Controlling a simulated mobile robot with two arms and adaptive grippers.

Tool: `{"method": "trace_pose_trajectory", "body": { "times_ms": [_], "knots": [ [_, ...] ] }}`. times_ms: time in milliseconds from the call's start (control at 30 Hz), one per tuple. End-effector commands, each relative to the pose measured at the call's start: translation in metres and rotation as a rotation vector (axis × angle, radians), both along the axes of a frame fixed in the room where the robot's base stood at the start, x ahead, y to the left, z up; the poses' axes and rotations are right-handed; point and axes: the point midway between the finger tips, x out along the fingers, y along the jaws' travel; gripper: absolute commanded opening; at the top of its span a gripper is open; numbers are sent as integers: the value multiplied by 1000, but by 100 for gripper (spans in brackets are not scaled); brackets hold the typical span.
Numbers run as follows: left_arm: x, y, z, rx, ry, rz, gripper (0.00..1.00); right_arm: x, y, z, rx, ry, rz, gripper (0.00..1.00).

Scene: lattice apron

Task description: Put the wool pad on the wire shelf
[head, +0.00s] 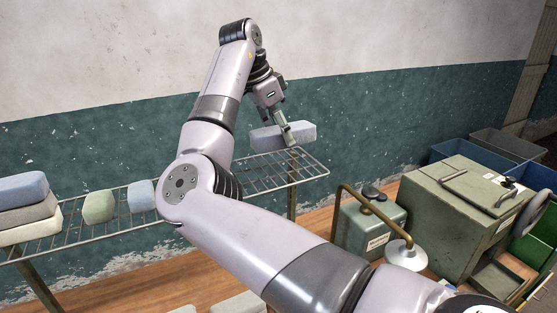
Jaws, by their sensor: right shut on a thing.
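A grey-blue wool pad (305,132) is held in my right gripper (285,134), whose fingers are shut on it. The pad is over the right end of the wire shelf (290,169), near its back edge. I cannot tell whether its underside touches the wires. My right arm comes in from the lower right and hides the middle of the shelf. My left gripper is not in view.
On the shelf's left stand a stack of pads (25,207), a green block (98,206) and a light-blue block (141,196). The shelf's right end has bare wires. A green canister (362,222) and a green metal box (455,215) stand to the right.

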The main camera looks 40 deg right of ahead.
Motion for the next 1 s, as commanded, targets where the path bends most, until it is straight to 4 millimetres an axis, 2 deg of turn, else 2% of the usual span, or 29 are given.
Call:
{"method": "trace_pose_trajectory", "body": {
  "times_ms": [33,133,367,600,1000],
  "knots": [
    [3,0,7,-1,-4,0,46,0,1,-9,2,3,0,19],
    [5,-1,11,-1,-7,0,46,-1,0,-27,1,2,-1,19],
    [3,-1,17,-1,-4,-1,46,0,0,-49,1,1,1,19],
    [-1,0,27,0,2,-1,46,0,0,-80,0,0,0,19],
    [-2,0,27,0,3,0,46,0,0,-87,-1,0,-1,19]
  ]
}}
